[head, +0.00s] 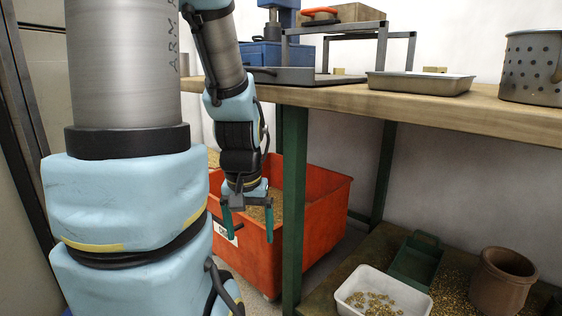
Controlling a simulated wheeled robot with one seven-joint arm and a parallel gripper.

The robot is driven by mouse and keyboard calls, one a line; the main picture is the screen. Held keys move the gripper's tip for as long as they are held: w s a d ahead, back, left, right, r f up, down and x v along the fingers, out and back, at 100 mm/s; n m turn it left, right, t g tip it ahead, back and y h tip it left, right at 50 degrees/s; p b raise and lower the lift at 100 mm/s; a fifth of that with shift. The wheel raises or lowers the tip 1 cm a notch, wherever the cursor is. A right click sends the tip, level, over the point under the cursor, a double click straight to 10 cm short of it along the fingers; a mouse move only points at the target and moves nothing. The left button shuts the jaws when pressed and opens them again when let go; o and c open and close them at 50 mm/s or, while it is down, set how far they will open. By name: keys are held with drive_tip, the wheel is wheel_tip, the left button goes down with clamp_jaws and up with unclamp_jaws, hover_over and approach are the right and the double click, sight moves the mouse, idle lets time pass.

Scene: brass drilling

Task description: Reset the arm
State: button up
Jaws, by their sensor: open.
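My gripper (250,214) hangs at the end of my arm and points downward. Its two teal fingers are spread apart with nothing visible between them. In this view it shows in front of the orange bin (318,222), left of the green table leg. I cannot tell how close the fingers are to the bin's wall. My arm comes down from the top of the picture, left of the bench, and bends toward the floor.
The wooden workbench (500,117) fills the right, its green leg (294,190) near the gripper. On it are a blue drill press (262,53), a metal tray (420,83) and a perforated pot (533,70). Below stand a white tub (352,290), green scoop (415,262) and brown pot (502,285).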

wheel_tip(320, 180, up, 37)
drive_tip(key=p, duration=3.4)
drive_tip(key=shift+f, duration=0.15)
